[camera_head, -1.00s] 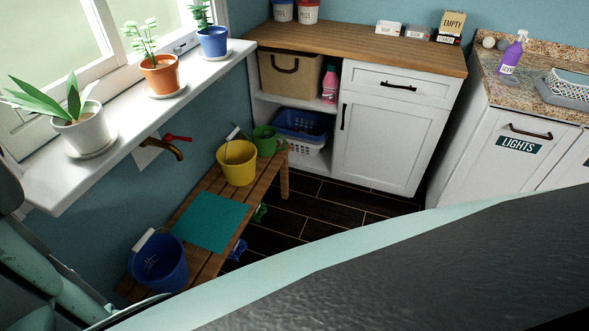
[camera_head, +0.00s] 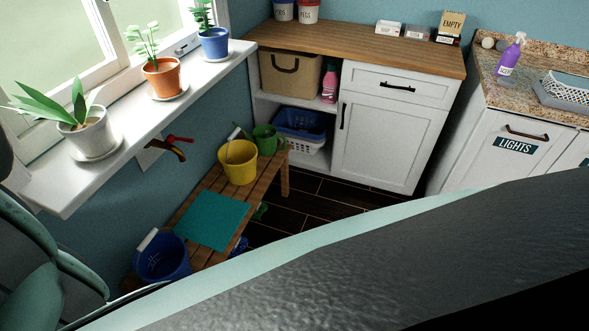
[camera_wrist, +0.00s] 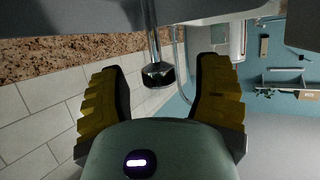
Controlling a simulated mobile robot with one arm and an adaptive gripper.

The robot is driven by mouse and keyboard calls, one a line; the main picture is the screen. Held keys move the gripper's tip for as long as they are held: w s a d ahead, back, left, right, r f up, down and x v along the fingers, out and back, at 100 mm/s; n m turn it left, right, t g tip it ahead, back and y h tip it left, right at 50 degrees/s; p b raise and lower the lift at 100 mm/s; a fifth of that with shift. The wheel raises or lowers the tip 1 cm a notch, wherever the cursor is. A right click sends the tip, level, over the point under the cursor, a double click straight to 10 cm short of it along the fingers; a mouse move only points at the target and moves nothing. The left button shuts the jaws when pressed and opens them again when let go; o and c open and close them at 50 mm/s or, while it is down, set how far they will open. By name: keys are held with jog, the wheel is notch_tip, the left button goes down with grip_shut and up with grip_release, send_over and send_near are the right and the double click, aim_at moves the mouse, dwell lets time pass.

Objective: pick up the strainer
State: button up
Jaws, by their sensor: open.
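I cannot pick out a strainer for certain in either view. In the wrist view my gripper (camera_wrist: 163,66) is open, with its two ribbed yellow fingers wide apart at left and right. Between the fingers shows a dark faceted end (camera_wrist: 158,76) on a shiny metal stem, which looks like part of a faucet. Whether it is beyond the fingertips or between them I cannot tell. Nothing is seen held. The gripper does not show in the head view, where my own arm fills the lower part.
The wrist view shows a speckled countertop (camera_wrist: 60,58) and white tiles (camera_wrist: 45,125). The head view shows a wooden bench (camera_head: 268,186) with buckets, a white cabinet (camera_head: 385,140), a sill (camera_head: 55,187) with potted plants, and a granite counter (camera_head: 500,80) with a spray bottle (camera_head: 510,58).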

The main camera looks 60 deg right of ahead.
grip_shut()
dwell(0.5)
